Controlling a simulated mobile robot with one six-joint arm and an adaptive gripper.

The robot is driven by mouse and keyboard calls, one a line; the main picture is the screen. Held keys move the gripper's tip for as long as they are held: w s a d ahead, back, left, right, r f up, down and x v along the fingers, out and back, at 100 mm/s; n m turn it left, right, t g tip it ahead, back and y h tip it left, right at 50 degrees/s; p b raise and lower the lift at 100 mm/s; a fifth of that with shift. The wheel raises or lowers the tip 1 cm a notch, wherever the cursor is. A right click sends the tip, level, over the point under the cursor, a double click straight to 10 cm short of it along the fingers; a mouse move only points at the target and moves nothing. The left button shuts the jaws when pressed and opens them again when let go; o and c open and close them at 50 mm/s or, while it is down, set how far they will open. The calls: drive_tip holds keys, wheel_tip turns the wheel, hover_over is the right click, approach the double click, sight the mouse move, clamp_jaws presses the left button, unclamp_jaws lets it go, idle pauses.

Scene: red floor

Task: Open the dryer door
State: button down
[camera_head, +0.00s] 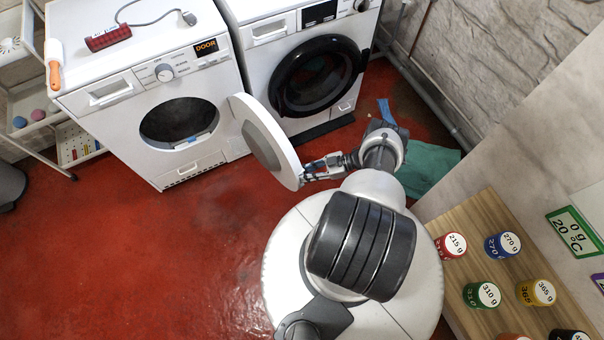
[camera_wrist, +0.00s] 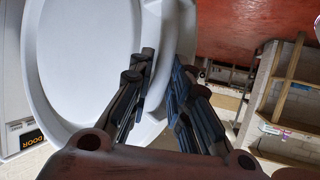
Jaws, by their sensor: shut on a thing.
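The left white machine, the dryer (camera_head: 150,85), has "DOOR" on its display. Its round white door (camera_head: 266,142) stands swung wide open to the right, and the dark drum opening (camera_head: 178,122) shows. My gripper (camera_head: 308,173) is at the door's free edge, on the side away from the hinge. In the wrist view, my gripper (camera_wrist: 160,90) is shut on the rim of the door (camera_wrist: 85,65), with one finger on each side of it. The exact contact is partly hidden by the fingers.
A second white machine (camera_head: 300,60) with a dark, closed round door stands right of the dryer. A wooden board with several labelled weights (camera_head: 490,270) is at lower right. A green cloth (camera_head: 425,168) lies behind my arm. The red floor (camera_head: 130,240) at left is clear.

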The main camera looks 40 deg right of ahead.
drive_tip(key=shift+w+d+r, duration=0.35)
drive_tip(key=shift+w+d, duration=0.4)
drive_tip(key=shift+w, duration=0.1)
drive_tip(key=c, duration=1.6)
unclamp_jaws()
drive_tip(key=shift+w, duration=0.15)
drive_tip(key=shift+o, duration=0.2)
drive_tip(key=s+v, duration=0.1)
drive_tip(key=v, duration=1)
drive_tip(key=shift+s, duration=0.15)
